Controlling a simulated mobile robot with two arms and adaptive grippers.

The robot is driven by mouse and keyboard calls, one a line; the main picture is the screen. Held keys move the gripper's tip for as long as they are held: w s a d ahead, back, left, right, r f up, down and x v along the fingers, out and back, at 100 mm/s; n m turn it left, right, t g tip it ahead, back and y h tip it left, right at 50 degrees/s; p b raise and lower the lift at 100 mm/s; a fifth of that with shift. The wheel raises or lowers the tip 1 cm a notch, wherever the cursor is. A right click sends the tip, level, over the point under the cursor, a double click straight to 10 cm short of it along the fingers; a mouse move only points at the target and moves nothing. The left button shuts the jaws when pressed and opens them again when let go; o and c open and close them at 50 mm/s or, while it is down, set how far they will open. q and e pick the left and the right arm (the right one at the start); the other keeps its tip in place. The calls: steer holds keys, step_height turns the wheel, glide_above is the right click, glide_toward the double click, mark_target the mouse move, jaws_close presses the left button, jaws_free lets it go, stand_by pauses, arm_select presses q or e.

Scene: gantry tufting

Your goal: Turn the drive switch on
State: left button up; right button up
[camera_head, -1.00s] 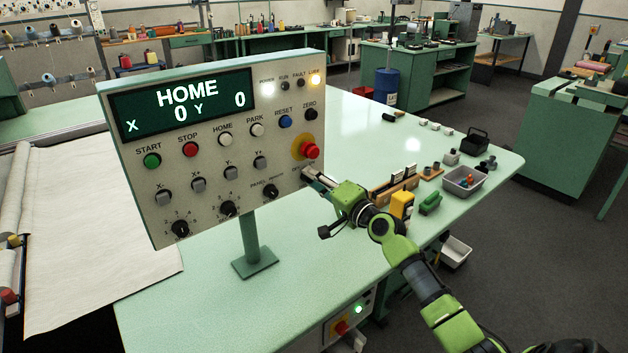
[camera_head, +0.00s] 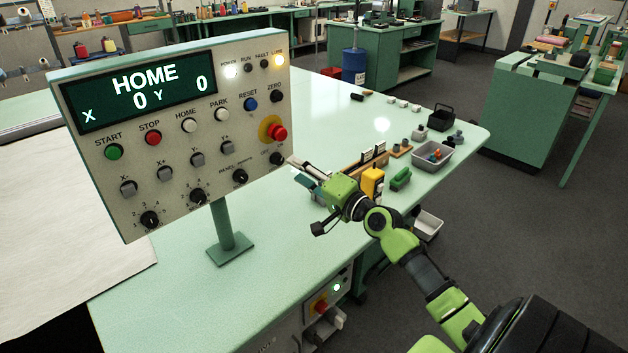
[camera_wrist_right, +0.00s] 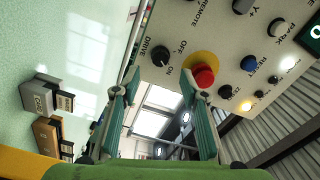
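The drive switch (camera_head: 276,158) is a small black rotary knob at the lower right of the grey control panel (camera_head: 130,215), below the red stop button (camera_head: 278,132) on its yellow ring. In the right wrist view the DRIVE knob (camera_wrist_right: 160,55) has OFF and ON printed beside it; I cannot clearly tell which its pointer faces. My right gripper (camera_head: 291,161) is at the panel's lower right edge, close to the knob. In the wrist view my right gripper (camera_wrist_right: 160,80) is open, its fingers on either side below the knob, with nothing between them. My left gripper is out of view.
The panel stands on a green post (camera_head: 225,225) on the pale green table (camera_head: 170,300). The display (camera_head: 140,92) reads HOME, X 0, Y 0. A yellow device (camera_head: 371,183), a green block (camera_head: 400,178) and a grey bin (camera_head: 432,155) lie right of the panel, near my right arm.

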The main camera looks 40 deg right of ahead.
steer(key=shift+s+d, duration=0.2)
steer(key=shift+s, duration=2.4)
